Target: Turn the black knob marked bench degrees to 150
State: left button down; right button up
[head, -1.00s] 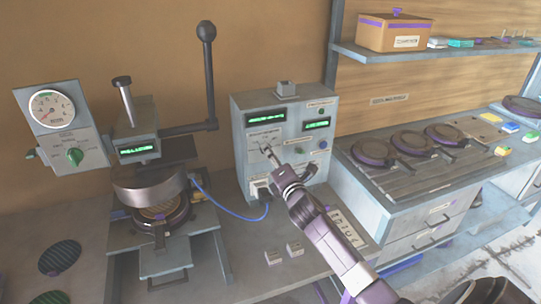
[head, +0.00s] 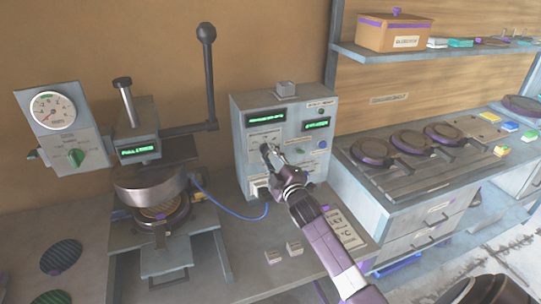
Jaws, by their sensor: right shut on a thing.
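The grey control box (head: 240,140) stands on the bench in the middle, with green lit displays (head: 266,119) on its front; their digits are too small to read. My right gripper (head: 268,151) reaches its front panel from the lower right and is shut on the black knob below the left display. The gripper hides most of the knob, so its pointer and scale cannot be read. My left gripper is not in view.
The plate press (head: 150,185) with its upright lever (head: 206,80) stands left of the box, and a blue cable (head: 235,215) runs between them. Round dark plates (head: 375,150) lie on the right unit.

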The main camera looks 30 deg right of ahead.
jog(key=shift+f+m, duration=0.1)
jog(key=shift+m, duration=1.6)
jog(key=o, duration=1.1)
jog(key=shift+o, duration=0.2)
jog(key=v, duration=1.2)
jog(key=shift+f, duration=0.15)
